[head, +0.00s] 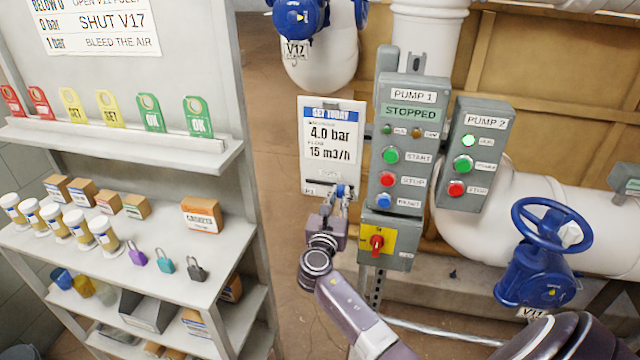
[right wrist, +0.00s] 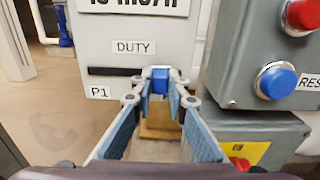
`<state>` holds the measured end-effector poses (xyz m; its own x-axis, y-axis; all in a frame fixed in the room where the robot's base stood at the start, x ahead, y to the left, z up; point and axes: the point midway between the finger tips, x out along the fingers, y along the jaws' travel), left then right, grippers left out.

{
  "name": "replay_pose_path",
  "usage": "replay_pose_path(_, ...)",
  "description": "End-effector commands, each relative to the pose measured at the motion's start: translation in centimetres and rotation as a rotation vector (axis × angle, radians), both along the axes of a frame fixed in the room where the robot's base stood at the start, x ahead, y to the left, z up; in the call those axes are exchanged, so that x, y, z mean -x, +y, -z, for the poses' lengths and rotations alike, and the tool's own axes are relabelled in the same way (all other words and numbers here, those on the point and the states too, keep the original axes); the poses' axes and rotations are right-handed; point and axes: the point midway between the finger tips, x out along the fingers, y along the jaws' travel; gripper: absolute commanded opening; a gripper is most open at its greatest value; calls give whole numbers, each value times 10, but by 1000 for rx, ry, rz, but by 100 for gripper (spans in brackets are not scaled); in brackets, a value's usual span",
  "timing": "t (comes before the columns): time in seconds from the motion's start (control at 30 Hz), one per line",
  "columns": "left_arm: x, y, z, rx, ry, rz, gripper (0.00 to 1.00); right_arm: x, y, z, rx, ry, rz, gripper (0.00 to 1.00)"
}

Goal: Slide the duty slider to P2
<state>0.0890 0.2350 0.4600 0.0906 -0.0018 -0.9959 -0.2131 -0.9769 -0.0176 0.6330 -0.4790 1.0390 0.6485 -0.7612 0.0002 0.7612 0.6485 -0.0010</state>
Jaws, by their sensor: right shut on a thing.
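The duty slider is a blue knob (right wrist: 159,80) on a dark horizontal slot (right wrist: 112,71) under the DUTY label (right wrist: 133,47). The P1 label (right wrist: 98,92) is below the left end of the slot, and the knob is well to its right. No P2 label shows; my gripper covers that part of the panel. My right gripper (right wrist: 160,84) is shut on the blue knob, its fingertips on either side of it. In the head view my right gripper (head: 343,194) is at the lower right of the white panel (head: 316,174). My left gripper is not in view.
Close to the right stand the PUMP 1 box (head: 408,130) with its buttons and a red switch on a yellow plate (head: 377,242). The PUMP 2 box (head: 473,150) is beyond it. A shelf (head: 130,150) with tags and jars stands to the left.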

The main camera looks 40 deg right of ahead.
Motion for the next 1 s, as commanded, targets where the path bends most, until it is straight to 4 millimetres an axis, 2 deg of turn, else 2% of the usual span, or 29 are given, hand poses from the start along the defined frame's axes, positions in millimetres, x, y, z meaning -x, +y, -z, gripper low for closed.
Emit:
replay_pose_path(0.1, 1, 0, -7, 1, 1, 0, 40, 9, -7, -1, -3, 1, 1, 0)
replay_pose_path(0.4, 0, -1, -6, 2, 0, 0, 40, 11, -9, 1, -3, 1, 3, 0)
replay_pose_path(0.43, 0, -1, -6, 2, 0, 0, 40, 11, -9, 1, -3, 1, 4, 16)
replay_pose_path(0.57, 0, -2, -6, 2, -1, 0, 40, 11, -9, 1, -2, 1, 3, 30)
replay_pose_path(0.87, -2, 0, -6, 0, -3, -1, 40, 10, -7, 0, -2, -1, 0, 32)
replay_pose_path(1.0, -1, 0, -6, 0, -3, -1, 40, 17, 2, 1, -1, 0, -2, 32)
